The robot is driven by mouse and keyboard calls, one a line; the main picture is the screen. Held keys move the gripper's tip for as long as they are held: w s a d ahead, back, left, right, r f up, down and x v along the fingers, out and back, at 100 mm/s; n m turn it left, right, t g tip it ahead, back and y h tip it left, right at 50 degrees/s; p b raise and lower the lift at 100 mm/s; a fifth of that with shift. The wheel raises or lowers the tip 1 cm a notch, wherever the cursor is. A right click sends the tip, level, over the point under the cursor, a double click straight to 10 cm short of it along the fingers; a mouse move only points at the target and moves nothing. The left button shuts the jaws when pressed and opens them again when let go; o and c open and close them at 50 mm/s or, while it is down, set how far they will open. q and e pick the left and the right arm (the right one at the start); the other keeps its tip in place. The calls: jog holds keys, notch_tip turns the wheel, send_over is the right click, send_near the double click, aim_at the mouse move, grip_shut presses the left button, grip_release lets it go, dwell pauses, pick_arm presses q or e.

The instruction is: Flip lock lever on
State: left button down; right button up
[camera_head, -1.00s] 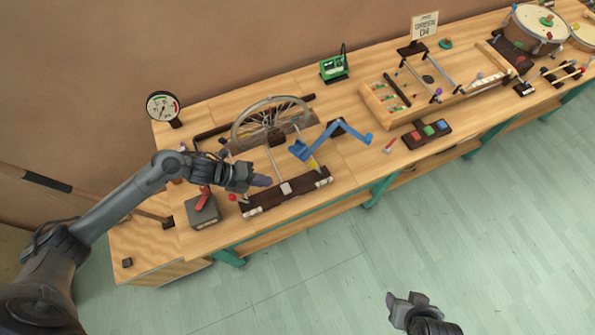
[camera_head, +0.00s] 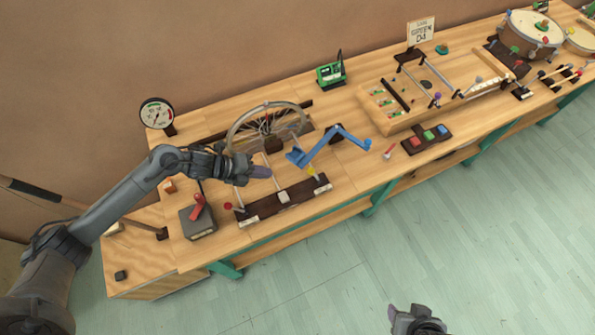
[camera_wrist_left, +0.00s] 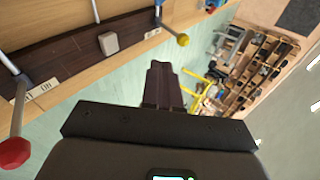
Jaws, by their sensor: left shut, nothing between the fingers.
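My left gripper (camera_head: 262,172) is shut and empty, above the bench behind the left part of a dark bar (camera_head: 262,209). Its dark fingers (camera_wrist_left: 163,85) also show closed in the left wrist view. The bar carries a pale square block (camera_head: 283,197), a rod with a red ball (camera_head: 228,206) and a rod with a yellow ball (camera_head: 312,172). The balls also show in the wrist view, red (camera_wrist_left: 14,152) and yellow (camera_wrist_left: 183,40). A red lever (camera_head: 197,207) stands on a grey box (camera_head: 199,227). I cannot tell which part is the lock lever. My right gripper (camera_head: 412,314) is partly cut off.
A spoked wheel (camera_head: 240,127) stands behind the bar, with a blue crank (camera_head: 330,135) to its right. A gauge (camera_head: 156,114) stands at the back left. A green device (camera_head: 330,74) and a wooden tray (camera_head: 400,119) are farther right. Open floor lies in front.

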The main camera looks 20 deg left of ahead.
pick_arm(q)
send_near(315, 175)
jog(key=s+a+f, duration=0.1)
jog(key=a+f, duration=0.1)
jog(key=shift+w+d+r, duration=0.1)
jog(key=shift+w+d, duration=0.45)
jog(key=shift+d, duration=0.35)
jog(key=shift+w+d+r, duration=0.15)
jog(key=shift+w+d, duration=0.45)
jog(key=shift+d, duration=0.35)
